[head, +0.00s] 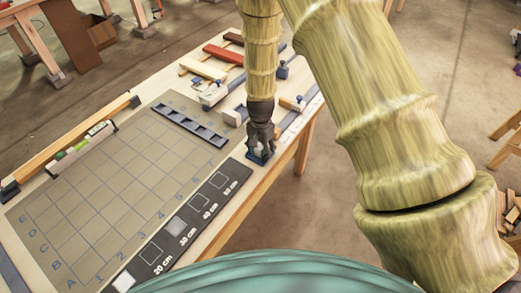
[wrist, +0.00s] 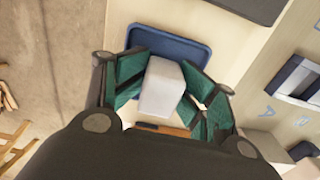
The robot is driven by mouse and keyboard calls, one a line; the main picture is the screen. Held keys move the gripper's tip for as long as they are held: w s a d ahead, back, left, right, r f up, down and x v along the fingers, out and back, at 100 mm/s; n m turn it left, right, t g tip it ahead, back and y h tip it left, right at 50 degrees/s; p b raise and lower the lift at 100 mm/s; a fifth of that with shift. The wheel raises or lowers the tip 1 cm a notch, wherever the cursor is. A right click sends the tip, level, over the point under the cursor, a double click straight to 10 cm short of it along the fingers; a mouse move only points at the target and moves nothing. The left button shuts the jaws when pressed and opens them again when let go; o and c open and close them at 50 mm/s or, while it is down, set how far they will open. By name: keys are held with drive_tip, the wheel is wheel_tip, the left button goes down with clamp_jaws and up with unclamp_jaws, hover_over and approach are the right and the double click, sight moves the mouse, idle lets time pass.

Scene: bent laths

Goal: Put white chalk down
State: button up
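The white chalk is a pale, chunky block that shows in the wrist view (wrist: 161,88) between the green-padded fingers of my gripper (wrist: 166,88). The pads lie against both of its sides, so my gripper appears shut on it. Behind the chalk is a small blue tray (wrist: 190,45), which also shows in the head view (head: 258,160) at the table's right edge. My gripper in the head view (head: 261,147) points down right over this tray. The chalk is hidden by the fingers there, and I cannot tell whether it touches the tray.
A gridded board (head: 125,180) covers much of the table, with a dark slotted rack (head: 189,125) on it. A black strip with size marks (head: 180,228) runs along the near edge. Clamps and red and pale blocks (head: 223,54) crowd the far end.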

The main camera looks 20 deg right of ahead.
sight(261, 146)
drive_tip(key=shift+r, duration=0.75)
wheel_tip(261, 146, up, 12)
drive_tip(key=b, duration=0.3)
drive_tip(key=shift+f, duration=0.25)
